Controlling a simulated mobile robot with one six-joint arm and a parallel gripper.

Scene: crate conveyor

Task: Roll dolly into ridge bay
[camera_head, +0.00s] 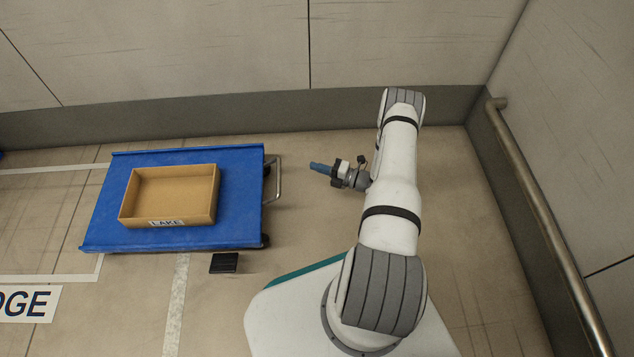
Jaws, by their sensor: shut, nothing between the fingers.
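The blue dolly (110,220) stands on the floor at the left, with a metal handle (278,180) on its right side. An open cardboard crate (165,214) labelled "LAKE" sits on it and looks empty. My gripper (314,166) is shut and empty, to the right of the handle and apart from it, pointing left. White floor lines (50,278) run beside and below the dolly. A floor sign (28,304) at the lower left edge is cut off and reads "DGE".
A small black block (224,263) lies on the floor just below the dolly's lower right corner. A wall (180,60) closes the back. A metal rail (545,215) runs along the right wall. Floor between dolly handle and my gripper is clear.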

